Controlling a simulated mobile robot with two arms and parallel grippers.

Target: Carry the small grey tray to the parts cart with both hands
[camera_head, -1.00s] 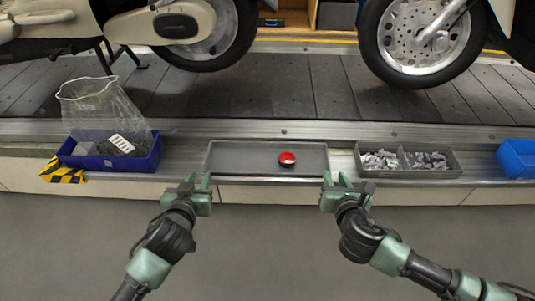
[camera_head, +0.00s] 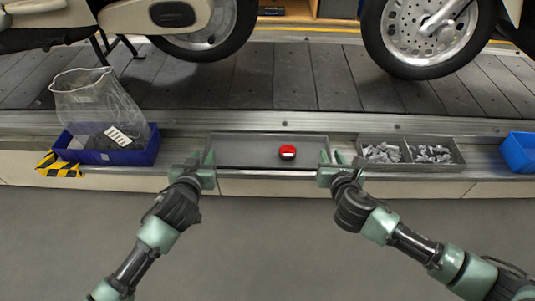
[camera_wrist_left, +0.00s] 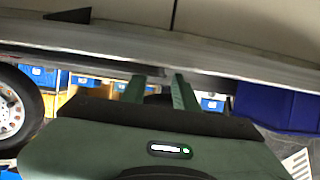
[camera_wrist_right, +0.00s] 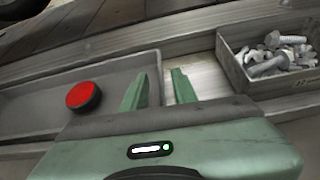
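The small grey tray (camera_head: 255,164) lies flat on the ledge beside the conveyor, with a round red-topped object (camera_head: 287,152) inside, right of its middle. My left gripper (camera_head: 205,158) is at the tray's left end, its fingers apart. In the left wrist view its open fingers (camera_wrist_left: 158,90) show, but I cannot make out the tray between them. My right gripper (camera_head: 332,157) is at the tray's right end. In the right wrist view its fingers (camera_wrist_right: 158,88) are apart, one on each side of the tray's end wall; contact cannot be told. The parts cart is not recognisable.
A blue bin (camera_head: 92,155) with a clear bag stands left of the tray. A divided grey box (camera_head: 410,168) of metal parts stands close on the right, with another blue bin (camera_head: 518,152) beyond. Scooters stand on the slat conveyor (camera_head: 290,85) behind. The floor in front is clear.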

